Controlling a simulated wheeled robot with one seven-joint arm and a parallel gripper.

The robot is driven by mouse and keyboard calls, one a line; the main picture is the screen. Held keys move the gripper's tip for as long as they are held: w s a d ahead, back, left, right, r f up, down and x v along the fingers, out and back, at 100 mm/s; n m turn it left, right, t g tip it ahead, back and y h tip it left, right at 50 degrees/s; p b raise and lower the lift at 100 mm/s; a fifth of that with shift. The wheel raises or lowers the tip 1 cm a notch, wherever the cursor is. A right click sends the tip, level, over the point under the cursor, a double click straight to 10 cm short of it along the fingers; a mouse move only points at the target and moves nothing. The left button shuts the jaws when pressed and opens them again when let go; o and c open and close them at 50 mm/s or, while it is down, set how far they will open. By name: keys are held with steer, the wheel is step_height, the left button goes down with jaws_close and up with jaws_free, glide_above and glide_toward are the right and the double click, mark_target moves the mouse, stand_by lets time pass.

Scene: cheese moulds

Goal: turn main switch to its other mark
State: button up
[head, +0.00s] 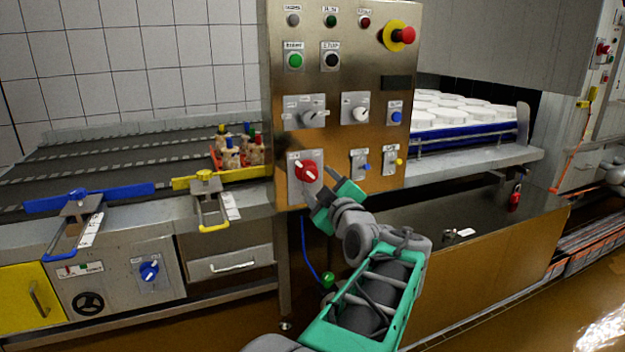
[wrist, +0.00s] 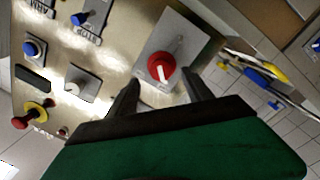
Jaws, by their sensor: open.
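The main switch (head: 306,171) is a red rotary knob with a white pointer bar on a pale plate, low on the left of the upright metal control panel (head: 345,95). In the wrist view the red switch (wrist: 161,69) sits beyond and between my fingers, on its grey plate (wrist: 185,45). My gripper (head: 322,197) is just below and right of the switch in the head view. In the wrist view my gripper (wrist: 160,90) has its two dark fingers spread on either side of the knob. Whether they touch it cannot be told. The plate's marks are too small to read.
Other controls share the panel: grey rotary knobs (head: 313,116), a green button (head: 295,60) and a red emergency stop (head: 405,35). Small blue (head: 365,166) and yellow (head: 399,161) toggles sit right of the switch. A conveyor (head: 120,165) is left; white moulds (head: 460,109) are right.

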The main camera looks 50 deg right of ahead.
mark_target(312, 176)
steer(key=x, duration=0.5)
steer(key=shift+w, duration=0.1)
steer(key=shift+c, duration=0.2)
jaws_close()
steer(key=shift+f, duration=0.1)
